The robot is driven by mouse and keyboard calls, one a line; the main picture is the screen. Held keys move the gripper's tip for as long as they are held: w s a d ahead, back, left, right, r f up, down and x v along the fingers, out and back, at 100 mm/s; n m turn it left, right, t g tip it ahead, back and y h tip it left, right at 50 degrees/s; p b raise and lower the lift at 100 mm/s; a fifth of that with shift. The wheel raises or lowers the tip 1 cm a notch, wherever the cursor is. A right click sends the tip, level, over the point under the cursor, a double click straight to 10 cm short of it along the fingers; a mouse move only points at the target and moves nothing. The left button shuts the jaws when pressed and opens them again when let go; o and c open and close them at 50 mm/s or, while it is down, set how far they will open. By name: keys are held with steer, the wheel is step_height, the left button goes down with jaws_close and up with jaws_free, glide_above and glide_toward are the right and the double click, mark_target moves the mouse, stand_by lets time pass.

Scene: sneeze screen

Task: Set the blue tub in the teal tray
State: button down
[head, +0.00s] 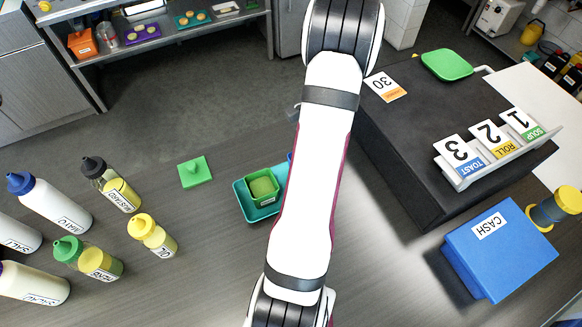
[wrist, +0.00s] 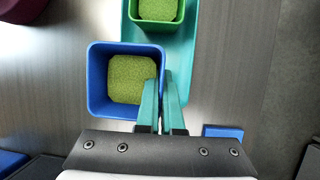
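The blue tub (wrist: 97,85), with green contents, is in the middle of the wrist view. My gripper (wrist: 160,82) has one teal finger inside the tub and one outside, closed on its right wall. The teal tray (wrist: 188,70) runs behind and right of the tub, which overlaps the tray's edge in this view; its height above the tray is unclear. The tray (head: 241,190) also shows in the head view, left of my arm, with a green tub (head: 263,188) inside. The arm hides my gripper and most of the blue tub there.
A green lid (head: 195,172) lies left of the tray, with several sauce bottles (head: 120,195) farther left. A dark raised block (head: 430,130) with numbered cards stands right of my arm, and a blue cash box (head: 500,250) below it. A blue flat piece (wrist: 222,132) lies near the tray.

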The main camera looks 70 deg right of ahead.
steer(key=shift+w+d+f, duration=0.2)
steer(key=shift+w+f, duration=0.7)
steer(key=shift+w, duration=0.15)
steer(key=shift+f, duration=1.75)
steer(key=shift+f, duration=0.1)
steer(key=c, duration=1.3)
jaws_free()
steer(key=shift+c, duration=0.2)
